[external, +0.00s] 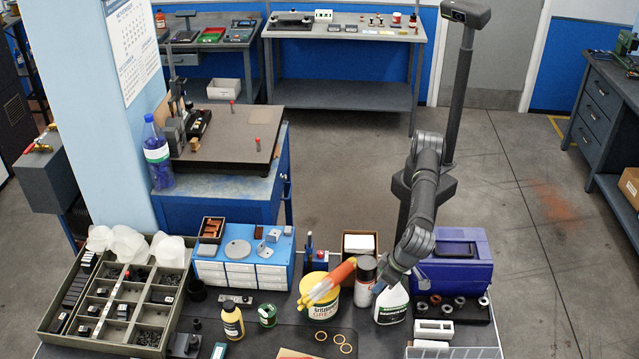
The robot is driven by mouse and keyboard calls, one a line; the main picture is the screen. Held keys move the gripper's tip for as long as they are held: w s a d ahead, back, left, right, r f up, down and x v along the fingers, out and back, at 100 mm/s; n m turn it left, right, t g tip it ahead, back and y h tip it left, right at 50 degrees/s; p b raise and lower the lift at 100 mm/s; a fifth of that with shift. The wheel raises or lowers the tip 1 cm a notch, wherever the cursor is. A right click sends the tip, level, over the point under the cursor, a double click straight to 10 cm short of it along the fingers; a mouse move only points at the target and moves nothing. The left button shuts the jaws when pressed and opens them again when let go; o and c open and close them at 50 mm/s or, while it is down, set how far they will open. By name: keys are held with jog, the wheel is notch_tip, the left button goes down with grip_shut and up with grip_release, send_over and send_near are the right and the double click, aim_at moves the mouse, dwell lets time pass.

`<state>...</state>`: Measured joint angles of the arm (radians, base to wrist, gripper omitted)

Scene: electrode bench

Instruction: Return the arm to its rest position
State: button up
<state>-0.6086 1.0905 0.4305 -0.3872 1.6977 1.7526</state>
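My arm (425,195) comes down from its mount behind the bench, bent at the elbow. My gripper (386,281) is at its lower end, low over the back right part of the bench. It is just above or against a white bottle with a green label (391,306); I cannot tell whether they touch. The fingers are small and partly lost among the bottle tops, so their opening does not show.
Close by are a dark spray can (365,281), a tub with an orange-handled thing in it (320,297) and a blue toolbox (462,263). A blue-white drawer cabinet (242,272) and a divided parts tray (65,325) stand left. The air above the bench is mostly clear.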

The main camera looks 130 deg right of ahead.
jog(key=w+d+r+n, duration=0.1)
jog(key=w+d+r, duration=0.15)
jog(key=d, duration=0.25)
jog(key=w+d+r, duration=0.1)
jog(key=w+d, duration=0.2)
jog(key=d, duration=0.2)
jog(key=d+f+n+t+y, duration=0.1)
jog(key=d+f+n, duration=0.1)
jog(key=d, duration=0.5)
jog(key=s+d+f+n+t+y, duration=0.1)
jog(key=d+f+n, duration=0.2)
jog(key=d+n, duration=0.2)
jog(key=shift+d, duration=1.7)
jog(key=shift+o, duration=0.5)
jog(key=shift+r, duration=0.1)
